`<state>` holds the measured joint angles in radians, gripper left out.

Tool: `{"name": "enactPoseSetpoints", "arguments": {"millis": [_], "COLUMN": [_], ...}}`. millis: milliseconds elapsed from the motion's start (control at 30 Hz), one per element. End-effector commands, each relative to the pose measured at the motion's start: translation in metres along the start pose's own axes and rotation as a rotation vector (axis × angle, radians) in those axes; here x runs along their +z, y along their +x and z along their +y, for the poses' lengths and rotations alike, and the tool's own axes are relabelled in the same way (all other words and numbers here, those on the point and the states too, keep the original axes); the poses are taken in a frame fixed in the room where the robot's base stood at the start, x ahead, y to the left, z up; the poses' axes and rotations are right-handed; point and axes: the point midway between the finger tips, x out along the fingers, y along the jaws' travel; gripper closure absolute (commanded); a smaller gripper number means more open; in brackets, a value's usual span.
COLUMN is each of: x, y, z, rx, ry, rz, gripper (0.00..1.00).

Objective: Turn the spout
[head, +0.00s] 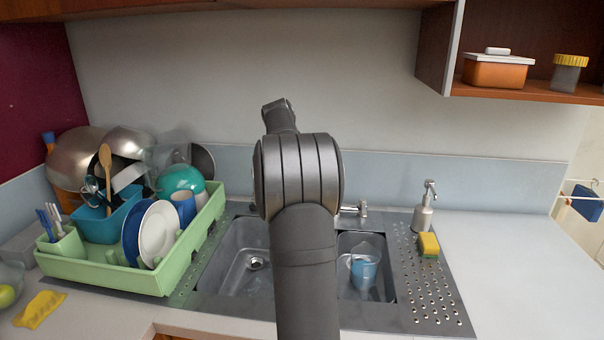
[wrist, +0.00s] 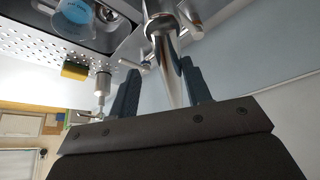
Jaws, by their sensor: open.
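The chrome spout (wrist: 171,75) shows large in the wrist view, running from a collar at the top down toward my gripper's palm. My gripper (wrist: 160,68) is open, with one dark finger on each side of the spout in the picture. I cannot tell whether either finger touches it. In the head view, my arm hides most of the tap and my gripper. Only a chrome part of the tap (head: 358,209) shows to the right of my arm.
The double sink (head: 238,262) has a blue-white cup (head: 364,270) in its right basin. A soap dispenser (head: 424,208) and yellow sponge (head: 429,243) stand right of it. A green dish rack (head: 110,272) full of dishes is left. The right counter (head: 520,260) is clear.

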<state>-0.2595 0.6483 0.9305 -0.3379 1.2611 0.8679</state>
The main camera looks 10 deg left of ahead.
Motion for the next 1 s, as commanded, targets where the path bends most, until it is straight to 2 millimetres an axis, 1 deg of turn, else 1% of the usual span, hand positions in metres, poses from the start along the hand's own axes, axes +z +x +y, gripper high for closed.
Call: {"name": "enactPoseSetpoints", "arguments": {"millis": [400,533,700,1000], "x": [0.0,0.0,0.0,0.0], "y": [-0.042,-0.053,-0.058,-0.056], "z": [0.0,0.0,0.0,0.0], "rx": [-0.002,-0.002,-0.001,0.0], "ry": [0.001,0.0,0.0,0.0], "rz": [0.002,0.002,0.0,0.0], "gripper": [0.56,0.56,0.56,0.56]}}
